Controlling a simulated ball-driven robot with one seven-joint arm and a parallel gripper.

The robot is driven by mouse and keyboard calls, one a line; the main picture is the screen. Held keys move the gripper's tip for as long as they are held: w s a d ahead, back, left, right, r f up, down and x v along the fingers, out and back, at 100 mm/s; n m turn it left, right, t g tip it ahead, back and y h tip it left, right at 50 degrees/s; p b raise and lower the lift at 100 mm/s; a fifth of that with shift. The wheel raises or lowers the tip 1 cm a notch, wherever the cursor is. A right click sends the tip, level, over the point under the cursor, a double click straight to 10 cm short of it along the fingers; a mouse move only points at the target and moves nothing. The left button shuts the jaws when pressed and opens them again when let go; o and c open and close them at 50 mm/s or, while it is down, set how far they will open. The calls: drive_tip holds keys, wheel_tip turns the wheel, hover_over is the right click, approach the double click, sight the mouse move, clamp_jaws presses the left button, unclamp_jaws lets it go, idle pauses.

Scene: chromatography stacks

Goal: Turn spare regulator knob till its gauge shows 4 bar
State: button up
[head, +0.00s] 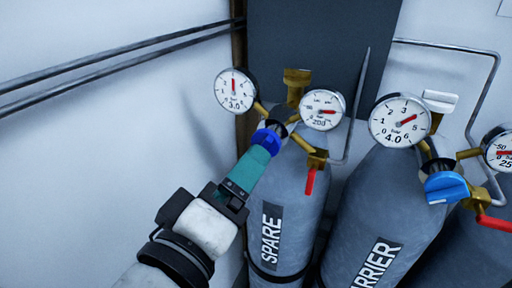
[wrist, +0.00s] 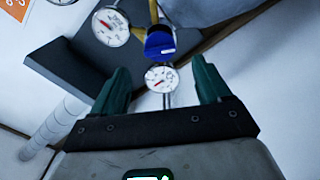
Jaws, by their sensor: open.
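The grey SPARE cylinder (head: 290,190) stands upright, with a blue regulator knob (head: 266,140) at its upper left. Its left gauge (head: 235,90) is marked 3.0 bar, with the red needle pointing up. My gripper (head: 259,156) has teal fingers whose tips reach the near side of the knob. In the wrist view my gripper (wrist: 160,66) is open, with a clear gap between its fingers. The blue knob (wrist: 160,43) shows just beyond the tips, centred between them. I cannot tell whether they touch it.
A CARRIER cylinder (head: 372,205) stands to the right with a 4.0 bar gauge (head: 399,121) and another blue knob (head: 445,187). A red lever (head: 309,182) hangs below the spare valve. Pipes (head: 120,60) run along the left wall.

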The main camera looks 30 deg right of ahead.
sight(264, 146)
drive_tip(key=p+x, duration=0.1)
drive_tip(key=x, duration=0.4)
drive_tip(key=shift+w+d, duration=0.25)
drive_tip(key=shift+d, duration=0.05)
